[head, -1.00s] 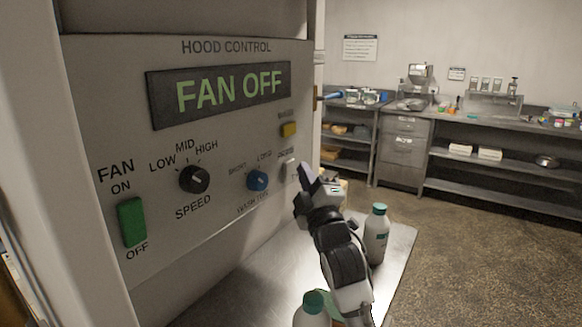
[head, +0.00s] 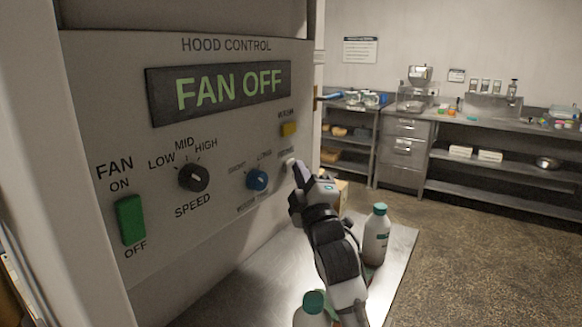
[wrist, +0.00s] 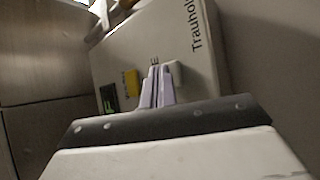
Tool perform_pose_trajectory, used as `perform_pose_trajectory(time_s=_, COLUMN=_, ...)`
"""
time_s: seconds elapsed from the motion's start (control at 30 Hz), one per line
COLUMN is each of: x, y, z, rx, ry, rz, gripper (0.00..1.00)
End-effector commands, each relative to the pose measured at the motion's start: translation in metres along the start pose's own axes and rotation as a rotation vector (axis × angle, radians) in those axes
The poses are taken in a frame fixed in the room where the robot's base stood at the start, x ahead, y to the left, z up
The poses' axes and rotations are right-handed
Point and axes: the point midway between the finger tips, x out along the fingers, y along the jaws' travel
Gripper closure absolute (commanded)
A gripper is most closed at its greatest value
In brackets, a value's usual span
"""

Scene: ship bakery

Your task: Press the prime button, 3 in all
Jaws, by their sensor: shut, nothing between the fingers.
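The hood control panel (head: 220,140) faces me at the left, and its display reads FAN OFF. The white prime button (head: 290,162) is at the panel's right, below the yellow button (head: 289,129); its small label is hard to read. My gripper (head: 299,169) is shut and empty, its fingertips right at the white button and partly covering it. I cannot tell whether they touch it. In the wrist view the shut fingertips (wrist: 157,72) point at the panel, with the white button (wrist: 176,74) just right of them and the yellow button (wrist: 131,83) to the left.
Bottles (head: 376,235) (head: 311,312) stand on the metal counter (head: 262,285) below my arm. Steel benches line the back wall.

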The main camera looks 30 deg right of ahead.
Motion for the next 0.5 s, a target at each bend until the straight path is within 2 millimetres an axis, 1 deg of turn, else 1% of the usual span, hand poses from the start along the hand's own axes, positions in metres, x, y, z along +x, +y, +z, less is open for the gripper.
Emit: perform_pose_trajectory(time_s=0.5, x=0.0049, y=-0.0047, z=-0.0047, rx=0.002, ry=0.003, rz=-0.002, gripper=1.0)
